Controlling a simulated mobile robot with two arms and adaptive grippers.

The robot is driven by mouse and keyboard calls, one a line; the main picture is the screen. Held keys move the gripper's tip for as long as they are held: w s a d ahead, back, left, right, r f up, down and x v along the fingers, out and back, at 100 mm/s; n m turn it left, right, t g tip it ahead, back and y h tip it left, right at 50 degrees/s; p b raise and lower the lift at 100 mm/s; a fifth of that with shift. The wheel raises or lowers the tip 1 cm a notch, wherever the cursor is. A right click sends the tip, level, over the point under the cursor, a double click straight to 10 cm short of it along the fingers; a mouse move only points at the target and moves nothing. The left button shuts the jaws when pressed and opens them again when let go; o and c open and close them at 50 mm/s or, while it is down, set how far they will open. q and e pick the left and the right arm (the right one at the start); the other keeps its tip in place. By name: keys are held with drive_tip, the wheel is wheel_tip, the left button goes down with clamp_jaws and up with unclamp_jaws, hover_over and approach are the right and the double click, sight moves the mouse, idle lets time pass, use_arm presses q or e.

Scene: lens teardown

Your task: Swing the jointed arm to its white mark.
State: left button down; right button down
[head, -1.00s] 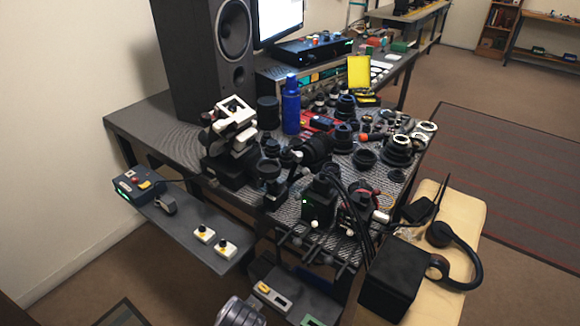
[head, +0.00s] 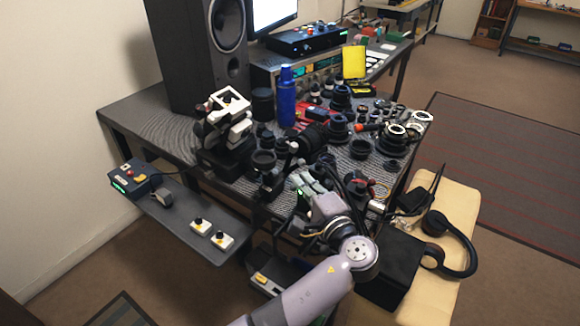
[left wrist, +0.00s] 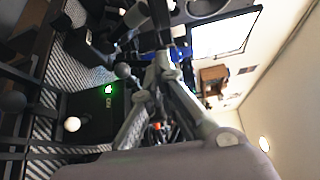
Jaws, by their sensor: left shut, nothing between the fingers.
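My left gripper (head: 305,184) reaches in from the bottom of the head view, its fingers shut and empty, over the front part of the crowded bench. In the left wrist view its fingers (left wrist: 160,68) come together near the middle. A dark jointed piece with a small round knob (head: 293,147) stands just beyond the fingertips and may be the jointed arm; I cannot be sure. A black box with a green light (left wrist: 92,112) lies beside the fingers in the left wrist view, with a white ball knob (left wrist: 72,124). I cannot make out the white mark.
Black lens parts crowd the bench, with a blue bottle (head: 286,97) and a white-topped device (head: 228,122) behind. A black box (head: 388,270) and headphones (head: 455,245) lie on the pale bench at right. A low shelf (head: 180,222) runs in front.

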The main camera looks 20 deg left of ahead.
sight(271, 168)
use_arm(q)
drive_tip(key=p+x, duration=0.1)
drive_tip(key=x, duration=0.8)
drive_tip(key=shift+w+a, duration=0.25)
drive_tip(key=shift+f, duration=0.15)
drive_tip(key=shift+s+a+n+b, duration=0.3)
drive_tip(key=shift+s+n+b, duration=0.15)
drive_tip(key=shift+s, duration=0.2)
